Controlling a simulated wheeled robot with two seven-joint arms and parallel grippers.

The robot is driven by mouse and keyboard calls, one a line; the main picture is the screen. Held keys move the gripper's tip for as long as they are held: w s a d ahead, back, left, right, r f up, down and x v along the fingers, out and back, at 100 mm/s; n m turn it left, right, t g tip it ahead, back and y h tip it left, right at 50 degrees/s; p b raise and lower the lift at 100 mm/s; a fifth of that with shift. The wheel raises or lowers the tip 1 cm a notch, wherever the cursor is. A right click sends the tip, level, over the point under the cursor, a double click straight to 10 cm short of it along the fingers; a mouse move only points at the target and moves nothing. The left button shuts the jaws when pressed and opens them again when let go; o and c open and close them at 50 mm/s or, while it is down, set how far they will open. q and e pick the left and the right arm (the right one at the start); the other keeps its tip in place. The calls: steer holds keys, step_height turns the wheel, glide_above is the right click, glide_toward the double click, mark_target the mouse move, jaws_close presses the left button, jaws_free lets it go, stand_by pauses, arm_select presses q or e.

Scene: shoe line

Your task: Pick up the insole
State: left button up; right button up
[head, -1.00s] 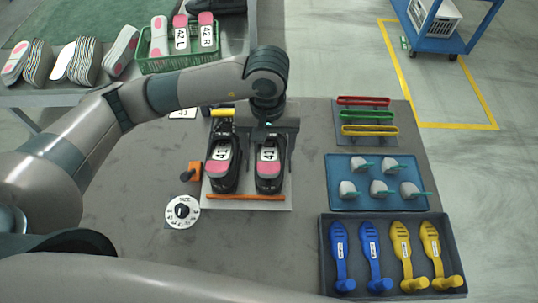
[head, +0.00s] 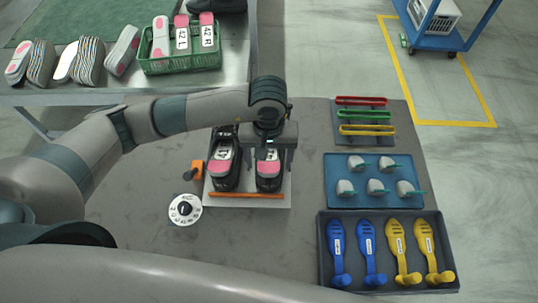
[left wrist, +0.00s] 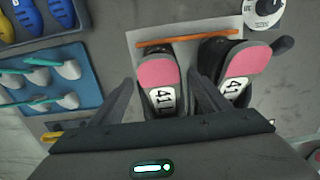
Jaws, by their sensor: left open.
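Two black shoes stand side by side on a pale board, each with a pink-and-white insole marked 41 in it. The right insole (head: 268,172) also shows in the left wrist view (left wrist: 159,76), where it is the left one. The left insole (head: 222,160) shows at the right there (left wrist: 245,64). My left gripper (head: 268,152) is over the right shoe, covering its far part. In the left wrist view, the open fingers (left wrist: 163,103) are spread on either side of that shoe and its insole. I cannot tell whether they touch it. My right gripper is out of view.
A numbered dial (head: 185,209) lies left of the shoes, and an orange bar (head: 246,195) lies in front. Trays to the right hold blue and yellow pieces (head: 387,282) and grey pieces (head: 374,205). A green basket (head: 180,63) holds insoles marked 42.

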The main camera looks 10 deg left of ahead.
arm_select(q)
steer(key=c, duration=1.1)
steer(key=shift+c, duration=0.2)
steer(key=shift+s+d+r+b, duration=0.1)
steer(key=shift+s+r+b, duration=0.3)
steer(key=s+d+r+b, duration=0.1)
steer(key=s+r+b, duration=0.1)
steer(key=s, duration=0.4)
steer(key=s+d+r+b, duration=0.1)
steer(key=s+r, duration=0.4)
steer(key=s, duration=0.2)
steer(key=shift+d+b, duration=0.25)
steer(key=shift+b, duration=0.1)
steer(key=shift+r, duration=0.15)
